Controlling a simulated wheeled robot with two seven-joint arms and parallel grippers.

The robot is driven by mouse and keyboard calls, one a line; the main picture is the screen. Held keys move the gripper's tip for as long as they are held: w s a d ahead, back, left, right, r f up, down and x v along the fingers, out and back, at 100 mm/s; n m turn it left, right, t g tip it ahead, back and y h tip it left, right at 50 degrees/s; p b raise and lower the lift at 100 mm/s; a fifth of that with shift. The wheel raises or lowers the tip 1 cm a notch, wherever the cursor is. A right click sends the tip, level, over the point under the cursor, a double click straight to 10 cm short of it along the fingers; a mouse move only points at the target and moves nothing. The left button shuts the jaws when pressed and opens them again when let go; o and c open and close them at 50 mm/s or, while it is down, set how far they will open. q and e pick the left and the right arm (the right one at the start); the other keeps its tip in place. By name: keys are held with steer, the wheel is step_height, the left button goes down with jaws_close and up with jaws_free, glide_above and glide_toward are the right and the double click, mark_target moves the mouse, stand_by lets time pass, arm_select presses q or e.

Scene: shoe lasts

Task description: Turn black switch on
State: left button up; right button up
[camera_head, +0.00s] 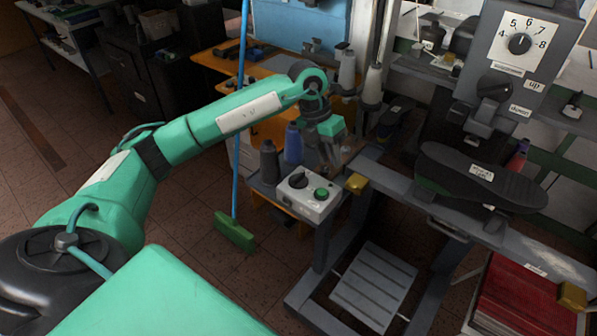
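A grey control box (308,207) sits low at the front left of the machine. On its top are a black rotary switch (299,180) at the left and a green button (321,194) at the right. My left arm reaches in from the left, and my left gripper (331,160) hangs above and behind the box, pointing down. It looks apart from the black switch. Its fingers are small and blend with the background, so I cannot tell whether they are open or shut. My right gripper is out of view.
A black shoe sole (480,178) lies on the machine at the right, below a numbered dial (519,43). A green broom (234,231) with a blue handle stands left of the box. A metal pedal plate (374,287) is below.

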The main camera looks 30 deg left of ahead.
mark_target(298, 175)
arm_select(q)
steer(key=a+r+n+y, duration=0.1)
steer(key=a+r+y, duration=0.25)
steer(key=a, duration=0.55)
steer(key=shift+g, duration=0.3)
step_height(298, 175, down, 14)
steer(key=p, duration=0.3)
steer(key=shift+d+f+p, duration=0.15)
steer(key=shift+p, duration=0.2)
jaws_close()
